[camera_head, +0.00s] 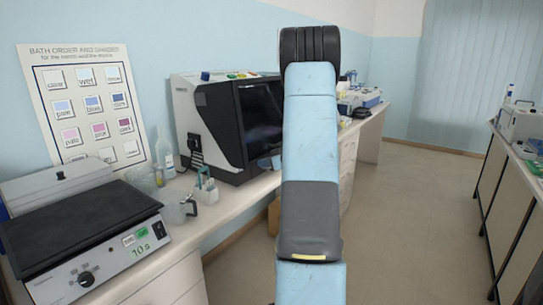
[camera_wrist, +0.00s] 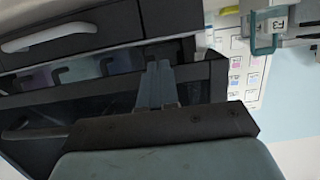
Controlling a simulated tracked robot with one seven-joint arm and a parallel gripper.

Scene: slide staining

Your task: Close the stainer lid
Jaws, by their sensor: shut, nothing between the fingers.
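The stainer (camera_head: 228,125) is a white and black machine on the left bench in the head view. Its dark glossy front (camera_head: 262,115) is partly hidden behind my arm. In the wrist view a dark panel with a long grey handle (camera_wrist: 48,38) spans the upper left, probably the stainer lid. Below it is a dark recess with several tinted vessels (camera_wrist: 85,70). My gripper (camera_wrist: 158,68) is shut and empty, its fingertips in front of this dark recess. Contact cannot be told. My gripper is hidden in the head view.
A hot plate (camera_head: 75,235) with a dark top stands at front left. A bottle (camera_head: 165,155) and a small holder (camera_head: 205,190) stand near the stainer. A colour chart (camera_head: 85,105) leans on the wall. The floor (camera_head: 400,230) to the right is clear, up to another bench.

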